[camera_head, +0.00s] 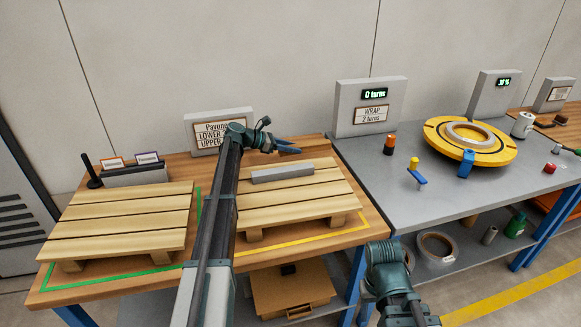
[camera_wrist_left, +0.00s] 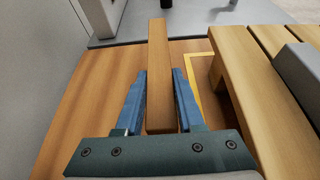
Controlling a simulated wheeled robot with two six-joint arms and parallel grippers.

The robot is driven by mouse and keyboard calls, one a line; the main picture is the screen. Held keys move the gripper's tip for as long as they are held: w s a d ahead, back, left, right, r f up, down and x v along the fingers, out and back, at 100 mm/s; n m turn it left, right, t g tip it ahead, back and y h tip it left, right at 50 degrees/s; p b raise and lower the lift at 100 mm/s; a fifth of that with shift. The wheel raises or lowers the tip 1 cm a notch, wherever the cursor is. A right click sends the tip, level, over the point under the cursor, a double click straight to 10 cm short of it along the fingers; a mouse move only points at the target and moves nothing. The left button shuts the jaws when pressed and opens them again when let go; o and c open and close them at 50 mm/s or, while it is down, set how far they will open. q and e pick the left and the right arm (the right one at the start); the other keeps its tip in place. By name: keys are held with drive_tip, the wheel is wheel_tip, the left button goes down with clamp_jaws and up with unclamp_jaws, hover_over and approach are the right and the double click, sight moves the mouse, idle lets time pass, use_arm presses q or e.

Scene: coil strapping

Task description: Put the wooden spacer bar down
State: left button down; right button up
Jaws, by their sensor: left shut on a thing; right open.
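The wooden spacer bar (camera_wrist_left: 158,60) is a plain brown square-section bar in the left wrist view. It lies lengthwise between the two blue fingers of my left gripper (camera_wrist_left: 159,100), which is shut on it. In the head view my left gripper (camera_head: 285,147) is at the back of the wooden table, behind the right pallet (camera_head: 318,208). I cannot pick out the bar there against the brown table. I cannot tell whether the bar touches the tabletop. Part of my right arm shows at the bottom of the head view, but I see no right fingers.
A grey bar (camera_head: 283,173) lies on the right pallet. A left pallet (camera_head: 115,225) stands in a green outline. The grey table (camera_head: 395,205) on the right carries a yellow turntable (camera_head: 497,150).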

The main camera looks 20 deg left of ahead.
use_arm(q)
drive_tip(key=shift+f, duration=0.45)
use_arm(e)
drive_tip(key=shift+f, duration=0.5)
use_arm(q)
wheel_tip(320, 180, down, 4)
drive_tip(key=b, duration=0.3)
drive_tip(key=shift+r+b, duration=0.25)
drive_tip(key=shift+b, duration=0.1)
use_arm(e)
wheel_tip(320, 180, down, 4)
drive_tip(key=shift+r, duration=0.25)
use_arm(q)
drive_tip(key=shift+f, duration=0.2)
drive_tip(key=c, duration=0.5)
unclamp_jaws()
use_arm(e)
drive_tip(key=shift+f, duration=0.15)
use_arm(q)
drive_tip(key=shift+r, duration=0.25)
drive_tip(key=p+v, duration=0.4)
drive_tip(key=v, duration=0.7)
drive_tip(key=shift+a, duration=0.1)
drive_tip(key=shift+s+a+r+p, duration=0.1)
drive_tip(key=shift+s+a+p, duration=0.2)
use_arm(e)
drive_tip(key=shift+r, duration=2.45)
